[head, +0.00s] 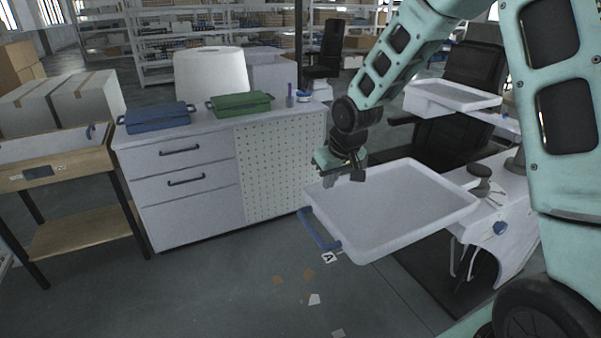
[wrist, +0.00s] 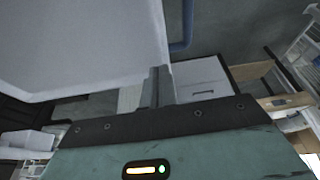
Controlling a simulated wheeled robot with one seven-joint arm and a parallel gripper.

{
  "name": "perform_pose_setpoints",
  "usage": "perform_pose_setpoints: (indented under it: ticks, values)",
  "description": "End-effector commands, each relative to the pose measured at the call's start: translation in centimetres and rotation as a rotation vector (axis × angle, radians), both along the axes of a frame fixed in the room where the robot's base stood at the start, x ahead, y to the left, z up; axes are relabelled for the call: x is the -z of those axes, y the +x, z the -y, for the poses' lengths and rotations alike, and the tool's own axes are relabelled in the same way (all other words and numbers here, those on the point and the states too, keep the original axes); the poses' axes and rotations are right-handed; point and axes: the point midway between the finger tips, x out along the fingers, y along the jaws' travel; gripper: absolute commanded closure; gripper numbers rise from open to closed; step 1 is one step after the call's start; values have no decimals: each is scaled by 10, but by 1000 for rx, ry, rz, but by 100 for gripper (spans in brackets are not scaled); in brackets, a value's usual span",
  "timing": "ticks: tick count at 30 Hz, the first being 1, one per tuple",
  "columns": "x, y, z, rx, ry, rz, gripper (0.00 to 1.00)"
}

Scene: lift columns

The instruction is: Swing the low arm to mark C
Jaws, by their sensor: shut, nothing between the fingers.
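The low arm carries a large white tray (head: 390,205) with a blue handle (head: 320,230) on its left side. A label reading A (head: 329,257) shows just below the handle's near end. I cannot make out a mark C in either view. My gripper (head: 343,177) is shut and empty, over the tray's far left corner, with the handle nearer the camera. In the wrist view my shut fingers (wrist: 158,86) stand in front of the white tray (wrist: 80,40), and the blue handle (wrist: 183,25) is up and to their right. I cannot tell whether the fingers touch the tray.
A higher white tray (head: 452,97) stands behind at right, near dark office chairs. A white cabinet (head: 190,185) with a blue box (head: 157,117) and a green box (head: 240,104) is at left. Small scraps lie on the floor (head: 240,280), which is otherwise clear between cabinet and tray.

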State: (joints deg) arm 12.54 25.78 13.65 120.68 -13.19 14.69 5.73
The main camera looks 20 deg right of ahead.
Motion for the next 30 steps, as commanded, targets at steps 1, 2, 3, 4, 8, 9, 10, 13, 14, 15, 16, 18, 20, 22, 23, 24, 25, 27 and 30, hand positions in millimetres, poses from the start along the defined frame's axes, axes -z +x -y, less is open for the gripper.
perform_pose_setpoints:
  ticks: [1,2,3,4,8,9,10,13,14,15,16,18,20,22,23,24,25,27,30]
  values:
    - [-4,9,19,30,-1,11,100]
    - [-3,13,27,41,-2,18,100]
    - [-1,17,34,51,-3,24,100]
    - [0,19,37,56,-4,28,100]
    - [9,24,41,59,-4,31,100]
    - [13,26,40,58,-5,31,100]
    - [17,27,40,58,-5,31,100]
    - [33,33,39,58,-4,29,100]
    - [37,35,39,58,-4,28,100]
    - [45,37,39,57,-4,28,100]
    - [50,39,38,56,-5,28,100]
    - [61,44,39,58,-4,28,100]
    - [72,48,38,57,-5,27,100]
    - [82,53,38,57,-4,29,100]
    - [87,54,38,58,-4,28,100]
    - [93,57,38,58,-4,29,100]
    - [95,60,38,58,-4,31,100]
    - [91,73,38,58,-4,33,100]
    - [92,85,38,58,-5,33,100]
